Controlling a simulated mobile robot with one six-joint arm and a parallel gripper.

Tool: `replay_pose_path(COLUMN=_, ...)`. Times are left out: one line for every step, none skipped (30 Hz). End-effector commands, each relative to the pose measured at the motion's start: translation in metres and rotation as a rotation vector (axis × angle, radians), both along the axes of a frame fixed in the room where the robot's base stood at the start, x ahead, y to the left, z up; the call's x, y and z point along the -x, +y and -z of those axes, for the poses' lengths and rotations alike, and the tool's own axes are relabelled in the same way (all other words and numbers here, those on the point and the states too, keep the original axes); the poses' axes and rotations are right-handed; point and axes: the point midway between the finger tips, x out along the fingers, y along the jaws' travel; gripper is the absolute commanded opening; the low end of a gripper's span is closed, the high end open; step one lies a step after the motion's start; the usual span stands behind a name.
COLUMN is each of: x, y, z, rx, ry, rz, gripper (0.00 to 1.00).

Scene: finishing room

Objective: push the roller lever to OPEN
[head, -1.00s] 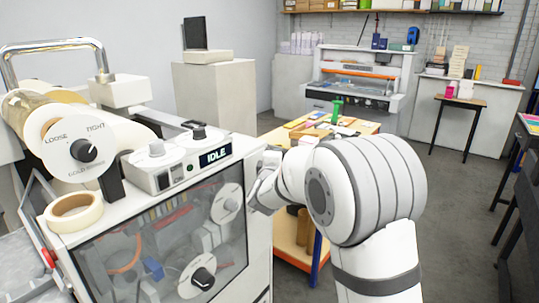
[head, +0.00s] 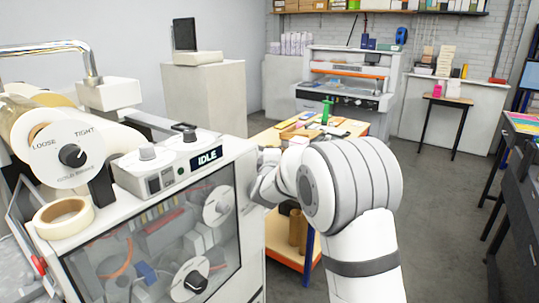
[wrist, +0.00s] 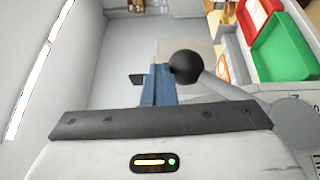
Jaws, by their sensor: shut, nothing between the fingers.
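The lever shows in the wrist view as a black ball knob (wrist: 186,66) on a pale grey shaft (wrist: 226,90). The shaft slopes down right to a round grey hub (wrist: 295,118). My gripper (wrist: 160,72) is shut and empty, its blue-grey fingers just left of the knob. I cannot tell whether they touch it. In the head view the lever and my fingertips are hidden behind the machine and my arm. No OPEN mark is visible.
A wooden-topped bench (head: 268,137) with small items stands behind my arm. A red tray (wrist: 258,12) and a green tray (wrist: 283,48) show in the wrist view. Grey floor (head: 425,215) is free at right.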

Motion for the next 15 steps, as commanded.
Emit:
replay_pose_path(x=0.0, y=-0.001, z=0.001, rx=0.0, ry=0.002, rz=0.002, gripper=0.0)
replay_pose_path(x=0.0, y=-0.001, z=0.001, rx=0.0, ry=0.002, rz=0.002, gripper=0.0)
replay_pose_path(x=0.0, y=-0.001, z=0.001, rx=-0.001, ry=0.003, rz=0.002, gripper=0.0)
replay_pose_path(x=0.0, y=-0.001, z=0.001, rx=-0.001, ry=0.003, rz=0.002, gripper=0.0)
replay_pose_path(x=0.0, y=-0.001, z=0.001, rx=-0.001, ry=0.003, rz=0.002, gripper=0.0)
replay_pose_path(x=0.0, y=-0.001, z=0.001, rx=-0.001, ry=0.003, rz=0.002, gripper=0.0)
replay_pose_path(x=0.0, y=-0.001, z=0.001, rx=-0.001, ry=0.003, rz=0.002, gripper=0.0)
replay_pose_path(x=0.0, y=-0.001, z=0.001, rx=-0.001, ry=0.003, rz=0.002, gripper=0.0)
replay_pose_path(x=0.001, y=-0.001, z=-0.001, rx=0.0, ry=0.002, rz=0.002, gripper=0.0)
replay_pose_path(x=0.003, y=-0.001, z=-0.003, rx=0.0, ry=0.002, rz=0.002, gripper=0.0)
replay_pose_path(x=0.004, y=-0.001, z=-0.005, rx=0.0, ry=0.002, rz=0.003, gripper=0.0)
replay_pose_path(x=0.007, y=-0.002, z=-0.008, rx=0.0, ry=0.001, rz=0.003, gripper=0.0)
replay_pose_path(x=0.01, y=-0.001, z=-0.011, rx=0.0, ry=0.001, rz=0.003, gripper=0.0)
replay_pose_path(x=0.012, y=-0.001, z=-0.015, rx=0.0, ry=0.001, rz=0.002, gripper=0.0)
replay_pose_path(x=0.017, y=-0.001, z=-0.02, rx=0.0, ry=0.0, rz=0.003, gripper=0.0)
